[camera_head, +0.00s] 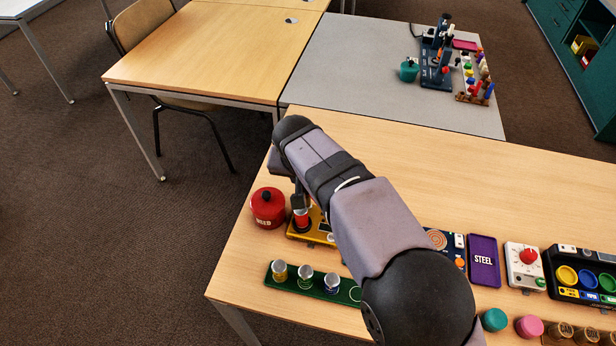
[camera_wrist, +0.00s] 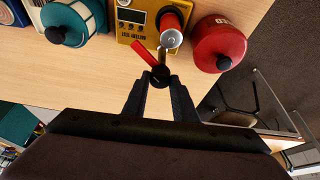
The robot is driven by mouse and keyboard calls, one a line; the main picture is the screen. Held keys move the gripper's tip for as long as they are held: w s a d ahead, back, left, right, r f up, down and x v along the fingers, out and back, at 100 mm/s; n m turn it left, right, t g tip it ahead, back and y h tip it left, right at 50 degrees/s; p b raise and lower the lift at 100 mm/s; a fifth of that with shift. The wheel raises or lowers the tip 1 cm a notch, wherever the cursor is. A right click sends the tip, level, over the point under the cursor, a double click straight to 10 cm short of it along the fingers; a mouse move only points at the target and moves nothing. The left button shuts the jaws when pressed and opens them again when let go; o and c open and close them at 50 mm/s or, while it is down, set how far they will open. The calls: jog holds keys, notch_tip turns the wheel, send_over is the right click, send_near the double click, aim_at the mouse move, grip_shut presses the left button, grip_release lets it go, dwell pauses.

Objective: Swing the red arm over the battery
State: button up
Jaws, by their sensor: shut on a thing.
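The yellow tester (camera_head: 312,232) stands near the table's left end, and its top shows in the wrist view (camera_wrist: 135,25). A red battery (camera_wrist: 172,36) with a silver end stands at its right side in the wrist view. The red arm (camera_wrist: 144,52) is a flat bar lying left of the battery, not over it. My gripper (camera_wrist: 160,80) is shut on a round black knob (camera_wrist: 160,74) at the arm's lower end. In the head view my own arm hides much of the tester, and the knob is not clear.
A red lidded pot (camera_head: 267,207) stands close beside the tester. A green rack (camera_head: 318,289) with several silver-topped cells lies in front. A teal lidded pot (camera_wrist: 72,22) is left in the wrist view. The STEEL card (camera_head: 483,260) and other devices lie rightward.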

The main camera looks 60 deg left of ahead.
jog(key=m+p, duration=0.1)
jog(key=m+h+p, duration=0.1)
jog(key=m, duration=0.1)
jog(key=m+t+p, duration=0.1)
jog(key=m+p, duration=0.1)
jog(key=shift+s+a+r+h, duration=0.1)
jog(key=shift+a+r+h, duration=0.15)
jog(key=shift+h, duration=0.15)
jog(key=m+p, duration=0.2)
jog(key=shift+f+m+t+h, duration=0.1)
jog(key=shift+m+t+h, duration=0.2)
jog(key=shift+m+h, duration=0.1)
jog(key=shift+f+p, duration=0.1)
jog(key=shift+p, duration=0.3)
jog(key=o, duration=1)
jog(key=shift+o, duration=0.2)
jog(key=b+v, duration=0.1)
jog(key=v, duration=0.6)
